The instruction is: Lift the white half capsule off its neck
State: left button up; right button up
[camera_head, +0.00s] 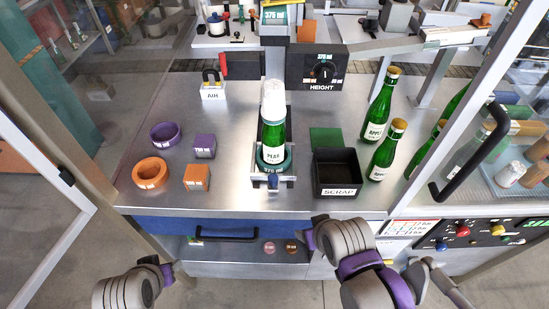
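The white capsule (274,101) covers the neck of a green pear-labelled bottle (271,146). The bottle stands upright in a green ring on a metal holder (257,181) at the middle of the bench. Whether the capsule is a half one cannot be told from this view. My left gripper (166,272) is low at the left, in front of the bench and well away from the bottle. My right gripper (309,240) is below the bench's front edge, apart from the bottle. The fingers of both are too small or turned away to tell their opening.
A black scrap bin (337,173) stands right of the bottle, near green apple bottles (381,104). Purple and orange rings and blocks (196,177) lie left. A height dial box (317,68) is behind. Glass doors and metal posts flank the bench.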

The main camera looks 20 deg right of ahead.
aim_at(273, 110)
jog(key=k+l, duration=0.15)
jog(key=l, duration=0.25)
jog(key=k+l, duration=0.2)
jog(key=l, duration=0.15)
jog(key=k+l, duration=0.15)
jog(key=l, duration=0.25)
jog(key=k+l, duration=0.15)
jog(key=l, duration=0.25)
jog(key=k+l, duration=0.2)
jog(key=l, duration=0.2)
jog(key=k+l, duration=0.15)
jog(key=l, duration=0.2)
jog(key=i+j+z, duration=0.1)
jog(key=j, duration=0.4)
jog(key=i+j+z, duration=0.1)
jog(key=j, duration=0.35)
jog(key=i+j+z, duration=0.1)
jog(key=i+j, duration=0.15)
jog(key=j, duration=0.25)
jog(key=i+j+z, duration=0.1)
jog(key=j, duration=0.45)
jog(key=i+j+z, duration=0.15)
jog(key=j, duration=0.35)
jog(key=k, duration=0.1)
